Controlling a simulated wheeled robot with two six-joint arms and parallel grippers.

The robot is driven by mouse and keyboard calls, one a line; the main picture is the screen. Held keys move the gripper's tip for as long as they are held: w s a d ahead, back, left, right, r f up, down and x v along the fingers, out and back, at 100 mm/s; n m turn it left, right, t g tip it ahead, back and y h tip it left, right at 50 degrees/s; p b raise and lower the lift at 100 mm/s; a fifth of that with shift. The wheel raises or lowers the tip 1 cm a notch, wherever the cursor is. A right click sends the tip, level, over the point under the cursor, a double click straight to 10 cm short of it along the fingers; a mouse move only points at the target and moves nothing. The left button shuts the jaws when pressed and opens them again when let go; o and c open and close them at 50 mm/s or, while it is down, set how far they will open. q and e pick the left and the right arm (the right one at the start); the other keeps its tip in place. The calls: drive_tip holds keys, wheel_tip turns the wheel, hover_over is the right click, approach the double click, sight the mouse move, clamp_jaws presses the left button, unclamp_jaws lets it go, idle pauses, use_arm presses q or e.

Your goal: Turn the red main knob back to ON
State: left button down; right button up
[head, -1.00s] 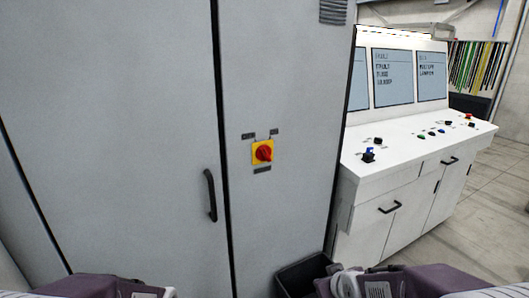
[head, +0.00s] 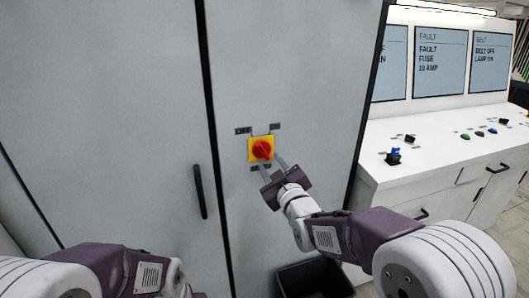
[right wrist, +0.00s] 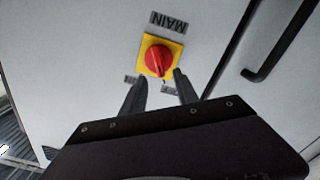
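The red main knob (head: 262,149) sits on a yellow square plate (head: 252,158) on the grey cabinet door, with small dark labels around it. In the right wrist view the red knob (right wrist: 157,59) shows upside down, under a label reading MAIN (right wrist: 168,21). My right gripper (head: 272,163) is in front of the cabinet just below and right of the knob. Its two fingers are apart, with nothing between them, and point at the knob; in the right wrist view the fingertips (right wrist: 159,76) lie close to the plate's lower corners. My left arm shows at the lower left, but its gripper fingers are out of view.
A black door handle (head: 200,191) is left of the knob, beside the door seam. A white control desk (head: 455,150) with buttons and screens stands to the right. A black bin (head: 315,279) is on the floor below the knob.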

sight(263, 152)
drive_tip(key=p+x, duration=0.1)
drive_tip(key=x, duration=0.4)
drive_tip(key=shift+w, duration=0.35)
drive_tip(key=shift+w+a+p, duration=0.3)
drive_tip(key=shift+w+p, duration=0.05)
drive_tip(key=shift+w, duration=0.05)
drive_tip(key=shift+w+d+f, duration=0.1)
drive_tip(key=shift+d, duration=0.05)
drive_tip(key=shift+c, duration=0.6)
clamp_jaws()
